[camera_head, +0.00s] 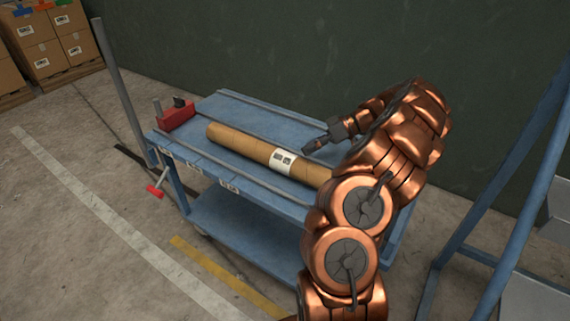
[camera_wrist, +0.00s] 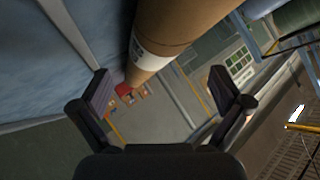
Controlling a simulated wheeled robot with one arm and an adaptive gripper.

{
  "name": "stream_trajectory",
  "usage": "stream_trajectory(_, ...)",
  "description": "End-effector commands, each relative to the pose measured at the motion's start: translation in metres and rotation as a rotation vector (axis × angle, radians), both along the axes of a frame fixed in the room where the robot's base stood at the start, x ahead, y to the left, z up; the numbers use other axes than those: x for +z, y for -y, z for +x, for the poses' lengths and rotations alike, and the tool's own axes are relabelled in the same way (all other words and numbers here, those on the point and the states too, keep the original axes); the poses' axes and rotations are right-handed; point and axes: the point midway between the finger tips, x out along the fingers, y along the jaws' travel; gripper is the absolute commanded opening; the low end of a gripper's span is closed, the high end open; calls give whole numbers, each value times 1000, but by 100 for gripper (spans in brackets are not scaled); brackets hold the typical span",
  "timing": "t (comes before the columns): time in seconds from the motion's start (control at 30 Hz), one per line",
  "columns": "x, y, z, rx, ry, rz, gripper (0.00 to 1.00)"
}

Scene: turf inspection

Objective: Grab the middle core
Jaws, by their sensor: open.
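One brown cardboard core (camera_head: 245,146) lies lengthwise on the top of a blue cart (camera_head: 215,178), in the middle lane between metal rails. A white label with dark print wraps it near its right part. I see no other core on the cart top. My gripper (camera_head: 310,147) is just behind the core near the label, pointing left; the exact gap is unclear. In the wrist view, the core (camera_wrist: 185,25) runs down from the top edge, beyond and between the spread fingers of my open, empty gripper (camera_wrist: 166,95). My arm hides the core's right end.
A red block-like item (camera_head: 177,114) sits at the cart's far left corner, and a red-handled part (camera_head: 156,189) sticks out below. A grey post (camera_head: 120,90) stands at the left. A blue frame (camera_head: 500,200) stands at the right. Cardboard boxes (camera_head: 50,45) are stacked at the upper left.

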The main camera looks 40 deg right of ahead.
Motion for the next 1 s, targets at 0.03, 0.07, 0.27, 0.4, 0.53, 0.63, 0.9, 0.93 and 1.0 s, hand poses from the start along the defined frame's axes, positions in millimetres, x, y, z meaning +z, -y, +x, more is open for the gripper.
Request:
stream_trajectory(0.03,-2,-3,1,0,0,0,100)
stream_trajectory(0.07,-2,-4,2,-1,0,-1,100)
stream_trajectory(0.27,-9,-10,7,1,-1,-1,100)
stream_trajectory(0.4,-20,-22,15,0,-2,2,100)
stream_trajectory(0.53,-28,-34,22,2,-1,1,100)
stream_trajectory(0.63,-32,-40,26,-1,-1,0,100)
stream_trajectory(0.9,-32,-41,27,-2,-1,-1,97)
stream_trajectory(0.93,-32,-41,27,-2,-1,-1,94)
stream_trajectory(1.0,-32,-41,27,-2,-1,-1,86)
